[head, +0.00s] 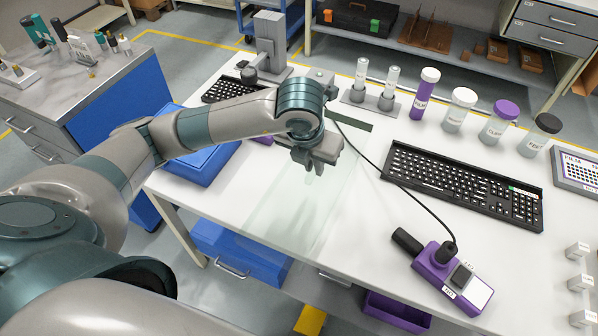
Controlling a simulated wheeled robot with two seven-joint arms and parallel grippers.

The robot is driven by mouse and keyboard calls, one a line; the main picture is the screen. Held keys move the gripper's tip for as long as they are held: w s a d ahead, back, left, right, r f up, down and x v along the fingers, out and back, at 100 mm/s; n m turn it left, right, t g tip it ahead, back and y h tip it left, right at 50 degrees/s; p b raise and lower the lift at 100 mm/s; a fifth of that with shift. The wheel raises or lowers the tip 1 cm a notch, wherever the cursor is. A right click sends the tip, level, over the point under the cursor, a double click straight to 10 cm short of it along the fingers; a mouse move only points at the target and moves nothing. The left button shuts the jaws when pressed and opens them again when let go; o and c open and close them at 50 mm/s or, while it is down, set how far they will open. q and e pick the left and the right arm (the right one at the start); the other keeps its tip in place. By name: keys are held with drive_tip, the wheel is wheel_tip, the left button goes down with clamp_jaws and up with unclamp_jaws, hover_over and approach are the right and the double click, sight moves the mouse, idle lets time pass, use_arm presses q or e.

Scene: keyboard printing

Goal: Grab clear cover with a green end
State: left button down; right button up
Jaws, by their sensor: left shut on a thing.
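The clear cover (290,212) is a see-through sheet below my left gripper, over the white table's front left part. A narrow dark-green strip (352,123) shows at its far end, partly hidden by my wrist. My left gripper (316,170) points down over the sheet's upper part and is shut on it. The exact grip point is hard to see because the sheet is so transparent. The sheet's near end reaches past the table's front edge. My right gripper is not in view.
A black keyboard (462,184) lies on the right of the white table (372,215). A purple device (452,277) with a black cable lies in front of it. Bottles, including a purple-capped one (499,122), and two clear tubes (390,82) stand behind. Another keyboard (228,88) is back left.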

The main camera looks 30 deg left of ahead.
use_arm(q)
drive_tip(key=d+r, duration=0.1)
drive_tip(key=d, duration=0.1)
drive_tip(key=d+r, duration=0.1)
drive_tip(key=d, duration=0.1)
drive_tip(key=w+d+r+b, duration=0.1)
drive_tip(key=shift+d+r, duration=0.3)
drive_tip(key=shift+d, duration=0.1)
drive_tip(key=shift+d+r, duration=0.45)
drive_tip(key=shift+d, duration=0.4)
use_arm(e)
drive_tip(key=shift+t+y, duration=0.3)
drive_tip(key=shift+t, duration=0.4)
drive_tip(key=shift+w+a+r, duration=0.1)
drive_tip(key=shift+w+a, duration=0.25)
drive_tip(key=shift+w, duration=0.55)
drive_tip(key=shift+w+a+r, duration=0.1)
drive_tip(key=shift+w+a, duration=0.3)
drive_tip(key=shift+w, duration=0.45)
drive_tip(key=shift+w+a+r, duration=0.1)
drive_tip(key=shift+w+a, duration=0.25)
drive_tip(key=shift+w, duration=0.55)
